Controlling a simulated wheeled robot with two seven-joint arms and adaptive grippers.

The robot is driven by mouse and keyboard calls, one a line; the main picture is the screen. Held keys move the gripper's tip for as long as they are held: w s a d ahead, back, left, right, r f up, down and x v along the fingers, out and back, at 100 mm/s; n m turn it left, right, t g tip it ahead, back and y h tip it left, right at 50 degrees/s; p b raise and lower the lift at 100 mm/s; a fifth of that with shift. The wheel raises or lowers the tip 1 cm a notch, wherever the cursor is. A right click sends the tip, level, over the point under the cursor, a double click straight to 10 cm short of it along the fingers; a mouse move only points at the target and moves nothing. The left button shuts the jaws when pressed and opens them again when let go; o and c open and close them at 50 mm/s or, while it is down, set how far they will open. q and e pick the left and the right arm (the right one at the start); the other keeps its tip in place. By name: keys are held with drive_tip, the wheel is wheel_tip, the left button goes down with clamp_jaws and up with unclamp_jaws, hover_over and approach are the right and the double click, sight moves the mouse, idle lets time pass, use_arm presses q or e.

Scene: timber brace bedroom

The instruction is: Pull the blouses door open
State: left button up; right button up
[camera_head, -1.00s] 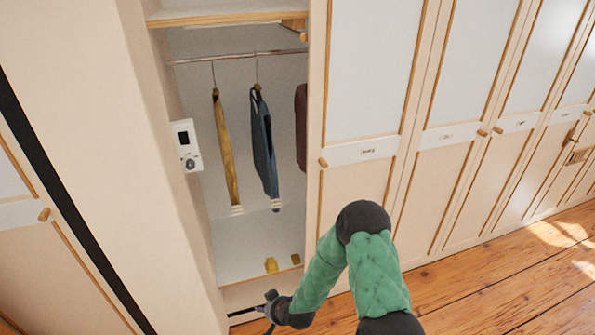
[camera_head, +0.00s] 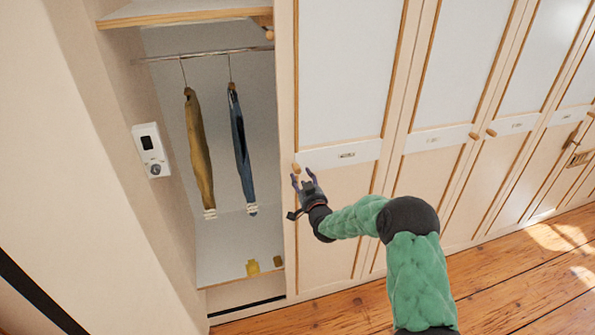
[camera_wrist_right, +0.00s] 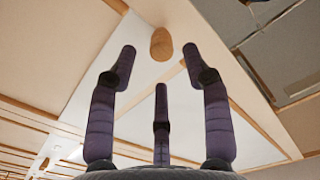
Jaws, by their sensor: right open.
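A pale door with wood trim (camera_head: 335,220) stands right of the open wardrobe bay. Its label plate (camera_head: 346,155) is too small to read, so I cannot tell if it says blouses. A round wooden knob (camera_head: 296,168) sits at the door's left edge. It also shows in the right wrist view (camera_wrist_right: 161,44), just beyond and between the fingertips. My right gripper (camera_head: 303,178) is open and empty, its fingers pointing at the knob; I cannot tell whether they touch it. Its spread purple fingers fill the right wrist view (camera_wrist_right: 160,85). My left gripper is not in view.
The open bay holds a rail (camera_head: 205,54) with a yellow garment (camera_head: 198,150) and a blue garment (camera_head: 241,145). A white control box (camera_head: 151,150) is on the side panel left of it. More closed doors (camera_head: 440,180) continue right. The wooden floor (camera_head: 520,270) is clear.

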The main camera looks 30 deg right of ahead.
sight(298, 172)
drive_tip(key=shift+x, duration=3)
drive_tip(key=shift+a, duration=0.15)
clamp_jaws()
